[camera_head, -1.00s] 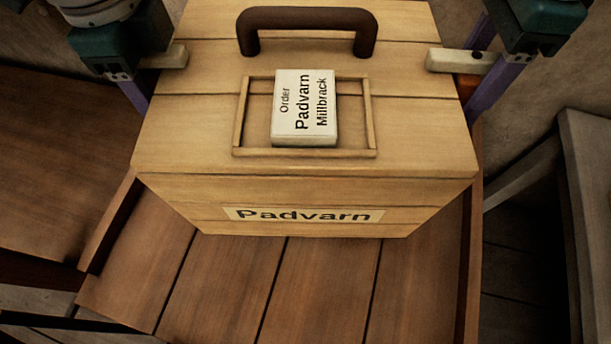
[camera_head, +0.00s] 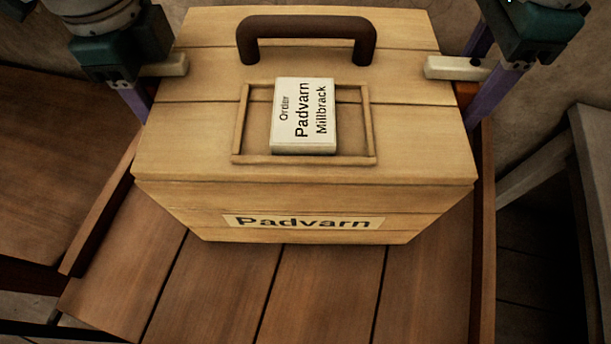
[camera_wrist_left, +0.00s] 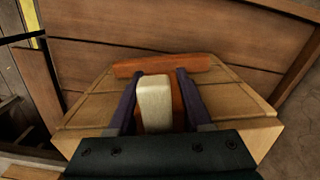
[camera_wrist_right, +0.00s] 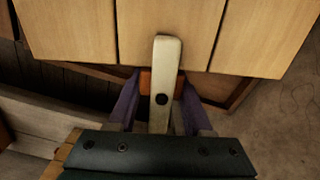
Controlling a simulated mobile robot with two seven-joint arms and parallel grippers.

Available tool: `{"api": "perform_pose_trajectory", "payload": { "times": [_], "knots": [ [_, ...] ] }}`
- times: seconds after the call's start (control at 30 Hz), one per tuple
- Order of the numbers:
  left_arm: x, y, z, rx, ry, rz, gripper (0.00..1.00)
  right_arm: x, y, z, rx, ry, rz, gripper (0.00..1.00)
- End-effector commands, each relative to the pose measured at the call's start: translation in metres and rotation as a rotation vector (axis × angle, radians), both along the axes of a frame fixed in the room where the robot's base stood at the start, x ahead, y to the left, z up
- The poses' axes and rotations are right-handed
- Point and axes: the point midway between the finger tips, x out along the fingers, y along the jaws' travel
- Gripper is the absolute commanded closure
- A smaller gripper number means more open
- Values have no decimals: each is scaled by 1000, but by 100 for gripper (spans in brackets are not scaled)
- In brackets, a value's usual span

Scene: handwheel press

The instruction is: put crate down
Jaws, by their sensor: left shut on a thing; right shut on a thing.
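The crate (camera_head: 300,196) is pale wood with a dark brown handle (camera_head: 307,30) on its lid and a front label reading "Padvarn". It looks level over a brown slatted surface with raised side rims (camera_head: 483,230). Whether its underside touches the slats cannot be told. My left gripper (camera_wrist_left: 155,100) is shut at the crate's left side, with a cream bar and an orange-brown piece between its purple fingers. My right gripper (camera_wrist_right: 155,98) is shut at the right side, around a similar cream bar and orange piece. The fingertips are mostly hidden in the head view.
A white block (camera_head: 304,116) reading "Order Padvarn Millbrack" lies in a framed recess on the lid. Bare slats (camera_head: 250,295) show in front of the crate. A grey bench-like piece (camera_head: 595,170) stands at the right. Another brown wooden surface (camera_head: 50,150) lies at the left.

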Motion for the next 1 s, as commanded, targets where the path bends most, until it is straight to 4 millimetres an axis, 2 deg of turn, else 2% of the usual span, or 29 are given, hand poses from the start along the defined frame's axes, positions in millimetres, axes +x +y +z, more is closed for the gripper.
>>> {"api": "perform_pose_trajectory", "payload": {
  "times": [0.2,0.23,0.47,0.77,0.87,1.0],
  "knots": [
    [2,0,-14,0,-4,1,100,2,0,-14,0,-7,-1,100],
    [0,1,-13,3,2,1,47,0,-1,-13,-2,-2,-1,47],
    [0,1,-12,2,1,1,21,0,0,-12,-1,-1,-1,21],
    [0,0,-9,0,-1,0,20,0,0,-12,0,0,0,20],
    [1,0,1,-1,-3,0,20,0,0,-12,0,0,0,20],
    [2,0,30,-1,-6,-1,20,0,0,-12,0,0,0,20]
  ]
}}
